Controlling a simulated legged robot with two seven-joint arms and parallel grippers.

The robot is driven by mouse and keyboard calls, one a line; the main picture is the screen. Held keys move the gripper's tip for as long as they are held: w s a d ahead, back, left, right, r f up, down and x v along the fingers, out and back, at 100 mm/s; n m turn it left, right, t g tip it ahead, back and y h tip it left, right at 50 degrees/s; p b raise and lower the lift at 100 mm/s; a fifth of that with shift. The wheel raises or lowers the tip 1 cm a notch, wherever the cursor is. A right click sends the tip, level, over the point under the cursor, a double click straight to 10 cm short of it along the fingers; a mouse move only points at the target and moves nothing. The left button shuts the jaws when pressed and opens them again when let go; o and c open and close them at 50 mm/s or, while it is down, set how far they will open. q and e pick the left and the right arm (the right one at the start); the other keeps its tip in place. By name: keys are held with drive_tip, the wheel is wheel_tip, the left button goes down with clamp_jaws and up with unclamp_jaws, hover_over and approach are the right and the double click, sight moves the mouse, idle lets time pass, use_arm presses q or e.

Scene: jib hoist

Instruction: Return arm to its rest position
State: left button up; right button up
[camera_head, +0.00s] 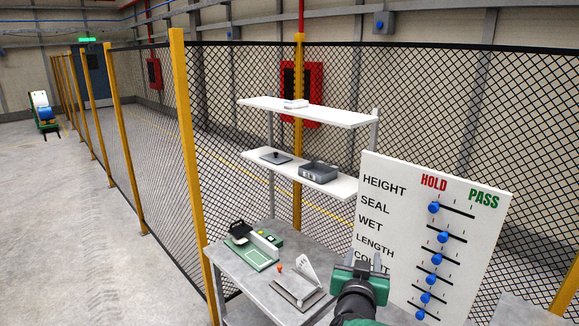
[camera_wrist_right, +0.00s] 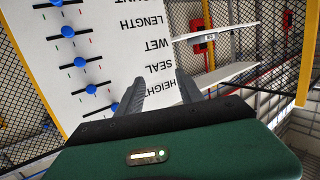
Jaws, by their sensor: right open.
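My right gripper (camera_head: 363,262) is in front of the lower left part of a white board (camera_head: 395,200). It is open with nothing between its fingers, and it covers part of the board's lower edge and lowest label. In the right wrist view the gripper (camera_wrist_right: 163,85) shows two parted grey fingers, with the white board (camera_wrist_right: 110,40) behind them, upside down. The board has labelled rows with several blue slider knobs, such as the HEIGHT knob (camera_head: 434,207), under HOLD and PASS headings. The fingers appear apart from the knobs. My left gripper is out of view.
White shelves (camera_head: 335,115) stand behind. A mesh fence with yellow posts (camera_head: 181,120) runs alongside. Open floor lies left.

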drive_tip(key=s+a+f+n+g+y+b, duration=0.1)
drive_tip(key=s+a+f+n+g+y, duration=0.15)
drive_tip(key=s+f, duration=0.6)
drive_tip(key=s+a+f+n+g+y+b, duration=0.15)
drive_tip(key=s+f+g+y, duration=0.25)
drive_tip(key=f, duration=0.9)
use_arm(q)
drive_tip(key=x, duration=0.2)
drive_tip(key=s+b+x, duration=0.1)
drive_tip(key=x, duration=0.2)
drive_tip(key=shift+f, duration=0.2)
use_arm(e)
drive_tip(key=s+d+f+g, duration=0.2)
drive_tip(key=s+f+g, duration=0.1)
drive_tip(key=s, duration=0.4)
drive_tip(key=s+d+f+g, duration=0.2)
drive_tip(key=s+f, duration=0.3)
drive_tip(key=s, duration=0.3)
drive_tip(key=shift+s+f+g+h, duration=0.3)
drive_tip(key=shift+g+h, duration=0.05)
drive_tip(key=shift+g, duration=0.1)
drive_tip(key=shift+a, duration=0.1)
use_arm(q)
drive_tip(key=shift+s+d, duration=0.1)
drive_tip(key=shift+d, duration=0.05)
use_arm(e)
drive_tip(key=shift+c, duration=0.8)
